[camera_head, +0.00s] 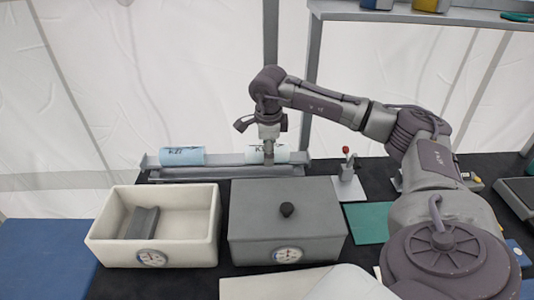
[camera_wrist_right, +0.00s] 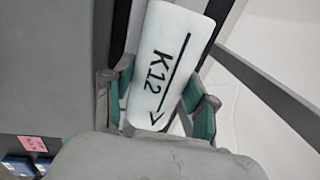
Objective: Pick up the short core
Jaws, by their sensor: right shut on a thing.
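Two pale cylindrical cores lie on a long grey rack at the back of the table. The core marked K12 (camera_head: 281,154) is at the rack's right part, and my right gripper (camera_head: 268,157) reaches down onto it from above. In the right wrist view the K12 core (camera_wrist_right: 160,62), with a black line and arrow, sits between the green-lined fingers of my right gripper (camera_wrist_right: 158,100), which is shut on it. The other core (camera_head: 183,156), also lettered, lies at the rack's left. I cannot tell which core is shorter. My left gripper is not in view.
An open cream box (camera_head: 212,215) with a dark block (camera_head: 143,222) inside stands front left. A closed grey box (camera_head: 255,215) with a black knob stands beside it. A small red-topped stand (camera_head: 347,170) is right of the rack (camera_head: 225,160). A shelf (camera_head: 400,14) hangs above.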

